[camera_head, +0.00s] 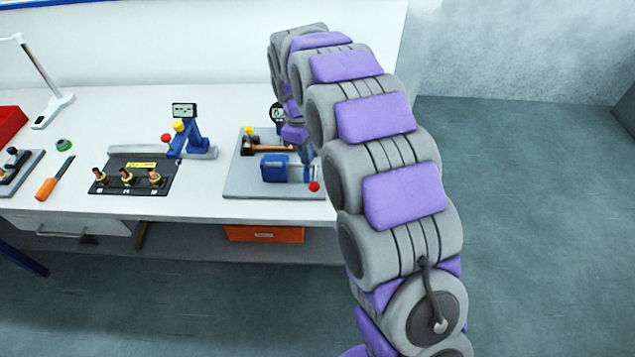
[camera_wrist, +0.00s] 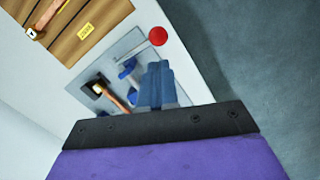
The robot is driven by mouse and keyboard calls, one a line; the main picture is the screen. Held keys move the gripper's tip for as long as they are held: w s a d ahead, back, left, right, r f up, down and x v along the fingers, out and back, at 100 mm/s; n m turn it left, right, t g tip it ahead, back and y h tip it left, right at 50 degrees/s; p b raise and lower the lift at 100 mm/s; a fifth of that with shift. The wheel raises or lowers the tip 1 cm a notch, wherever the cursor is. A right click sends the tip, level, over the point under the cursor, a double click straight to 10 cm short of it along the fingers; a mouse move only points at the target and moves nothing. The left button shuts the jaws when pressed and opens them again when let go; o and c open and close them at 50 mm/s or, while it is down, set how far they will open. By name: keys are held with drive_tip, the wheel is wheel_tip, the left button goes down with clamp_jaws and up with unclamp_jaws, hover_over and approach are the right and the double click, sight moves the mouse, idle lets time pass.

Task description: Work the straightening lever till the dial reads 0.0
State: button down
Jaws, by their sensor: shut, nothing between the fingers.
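A grey base plate (camera_head: 245,180) on the right end of the table carries a blue fixture (camera_head: 274,167). A red ball knob (camera_head: 314,186) stands at its front right corner. The red knob also shows in the wrist view (camera_wrist: 157,36), just beyond my fingertips and apart from them in the picture. A round dial (camera_head: 278,113) stands at the back of the plate, partly hidden by my arm; its reading is too small to tell. My gripper (camera_wrist: 155,66) is shut and empty, above the plate's right side.
Left of the plate is another blue stand with a small display (camera_head: 184,110) and red and yellow knobs. A black plate (camera_head: 128,185) holds several brass pieces. An orange-handled tool (camera_head: 47,187) and a lamp (camera_head: 52,110) are further left. Open floor lies right of the table.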

sight(313, 182)
drive_tip(key=shift+d, duration=0.35)
drive_tip(key=f+b, duration=0.2)
drive_tip(key=f, duration=0.1)
drive_tip(key=f+b, duration=0.1)
drive_tip(key=f, duration=0.2)
drive_tip(key=shift+s+d+f+b, duration=0.1)
drive_tip(key=shift+d+f+b, duration=0.1)
drive_tip(key=shift+b, duration=0.15)
drive_tip(key=shift+f, duration=0.3)
drive_tip(key=shift+a, duration=0.1)
